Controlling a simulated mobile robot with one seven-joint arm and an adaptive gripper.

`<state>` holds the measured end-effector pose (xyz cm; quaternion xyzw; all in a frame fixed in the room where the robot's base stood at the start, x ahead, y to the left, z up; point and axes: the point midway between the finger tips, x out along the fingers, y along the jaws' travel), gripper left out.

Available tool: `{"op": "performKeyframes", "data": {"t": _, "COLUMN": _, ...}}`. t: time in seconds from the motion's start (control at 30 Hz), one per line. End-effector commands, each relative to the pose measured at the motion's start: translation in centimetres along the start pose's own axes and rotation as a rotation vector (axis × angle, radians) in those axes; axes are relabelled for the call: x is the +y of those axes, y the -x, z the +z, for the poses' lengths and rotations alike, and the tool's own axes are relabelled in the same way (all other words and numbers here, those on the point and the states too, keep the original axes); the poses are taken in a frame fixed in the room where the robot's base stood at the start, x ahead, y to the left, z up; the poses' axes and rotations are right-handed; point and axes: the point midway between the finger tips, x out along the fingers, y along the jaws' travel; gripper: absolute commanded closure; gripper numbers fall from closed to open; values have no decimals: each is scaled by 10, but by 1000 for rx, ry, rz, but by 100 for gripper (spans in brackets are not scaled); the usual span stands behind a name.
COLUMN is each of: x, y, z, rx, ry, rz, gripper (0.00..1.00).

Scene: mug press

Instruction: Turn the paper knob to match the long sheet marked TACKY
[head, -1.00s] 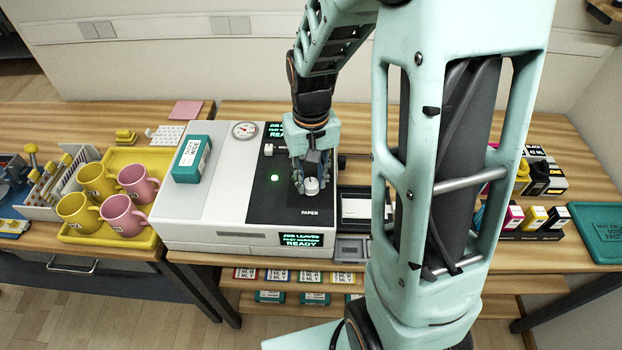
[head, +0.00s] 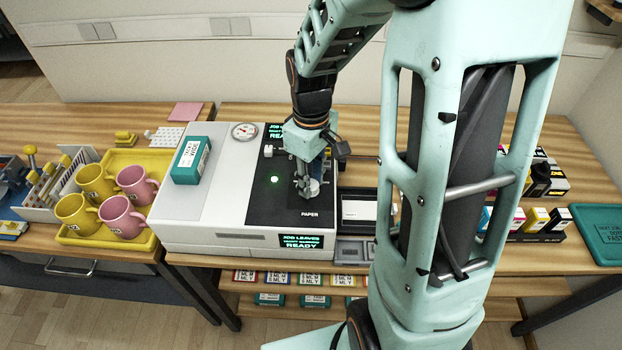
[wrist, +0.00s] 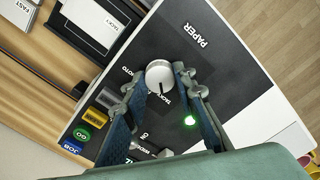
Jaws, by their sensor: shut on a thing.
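The white paper knob (head: 313,188) stands on the black panel of the press, above the word PAPER. In the wrist view the knob (wrist: 158,73) has a dark pointer line aimed toward lettering that seems to read TACKY, partly hidden between my fingers. PHOTO lettering lies to its left. My gripper (wrist: 158,80) has one finger on each side of the knob and is shut on it; it also shows in the head view (head: 308,182). A white sheet marked TACKY (wrist: 92,22) lies in a dark tray beside the press.
The press (head: 205,215) has a lit green light and READY screens. A teal box (head: 190,160) sits on its top left. A yellow tray (head: 110,240) of pink and yellow mugs stands left. Ink cartridges (head: 535,218) stand right. Another sheet, marked FAST (wrist: 18,12), lies beyond the TACKY one.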

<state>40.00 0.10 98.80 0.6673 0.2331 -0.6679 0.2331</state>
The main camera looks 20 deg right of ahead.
Motion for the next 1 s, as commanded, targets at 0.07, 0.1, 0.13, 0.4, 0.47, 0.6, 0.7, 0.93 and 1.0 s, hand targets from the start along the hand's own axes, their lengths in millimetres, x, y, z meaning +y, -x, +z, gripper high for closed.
{"op": "performKeyframes", "data": {"t": 0.07, "x": 0, "y": 0, "z": 0, "rx": 1, "ry": 8, "rz": 1, "gripper": 99}}
{"op": "performKeyframes", "data": {"t": 0.1, "x": 0, "y": 0, "z": 0, "rx": 1, "ry": 10, "rz": 1, "gripper": 99}}
{"op": "performKeyframes", "data": {"t": 0.13, "x": 0, "y": 0, "z": 0, "rx": 1, "ry": 12, "rz": 1, "gripper": 99}}
{"op": "performKeyframes", "data": {"t": 0.4, "x": 0, "y": 0, "z": 0, "rx": 1, "ry": 13, "rz": 1, "gripper": 99}}
{"op": "performKeyframes", "data": {"t": 0.47, "x": 0, "y": 1, "z": 0, "rx": 1, "ry": 13, "rz": 1, "gripper": 99}}
{"op": "performKeyframes", "data": {"t": 0.6, "x": 0, "y": 0, "z": 0, "rx": 1, "ry": 13, "rz": 1, "gripper": 59}}
{"op": "performKeyframes", "data": {"t": 0.7, "x": 0, "y": 0, "z": 0, "rx": 1, "ry": 12, "rz": 1, "gripper": 57}}
{"op": "performKeyframes", "data": {"t": 0.93, "x": 0, "y": 2, "z": 0, "rx": 1, "ry": 11, "rz": 1, "gripper": 57}}
{"op": "performKeyframes", "data": {"t": 1.0, "x": 1, "y": 8, "z": -1, "rx": 3, "ry": 11, "rz": 3, "gripper": 57}}
